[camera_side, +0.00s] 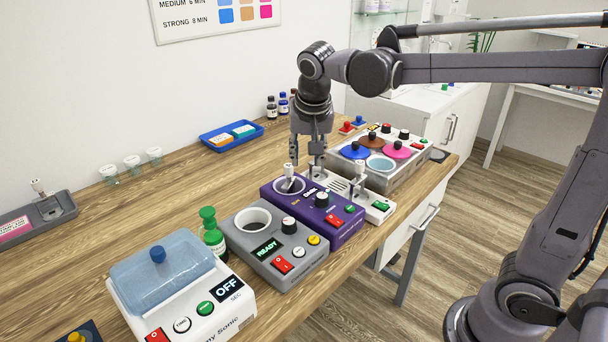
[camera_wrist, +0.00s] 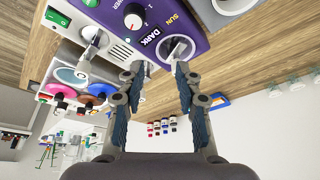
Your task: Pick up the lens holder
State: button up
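A lens holder with a small white grip (camera_side: 289,170) stands in the round well of the purple unit (camera_side: 330,228); it also shows in the wrist view (camera_wrist: 178,46), just beyond the fingertips. A similar white-gripped holder (camera_side: 360,169) is on the white unit to the right, and shows in the wrist view (camera_wrist: 96,40). A third white-gripped piece (camera_side: 38,186) stands on a grey stand at far left. I cannot tell which one the task means. My gripper (camera_side: 305,158) points down above the purple unit, open and empty, its fingers (camera_wrist: 159,72) spread apart. Contact is not visible.
A grey READY unit (camera_side: 300,268) and a white tank with blue lid (camera_side: 165,258) stand at the front. A green bottle (camera_side: 213,238) is beside them. A tray of coloured pots (camera_side: 412,168) lies right of the gripper.

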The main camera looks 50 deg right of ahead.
aim_at(289, 174)
jog(key=w+f+m+g+h, duration=0.1)
jog(key=w+m+g, duration=0.1)
jog(key=w+m, duration=0.45)
jog(key=shift+n, duration=0.85)
jog(key=x, duration=0.7)
jog(key=w+x, duration=0.1)
jog(key=x, duration=0.2)
jog(key=shift+w+f, duration=0.15)
jog(key=shift+f, duration=0.05)
jog(key=shift+c, duration=0.3)
grip_shut()
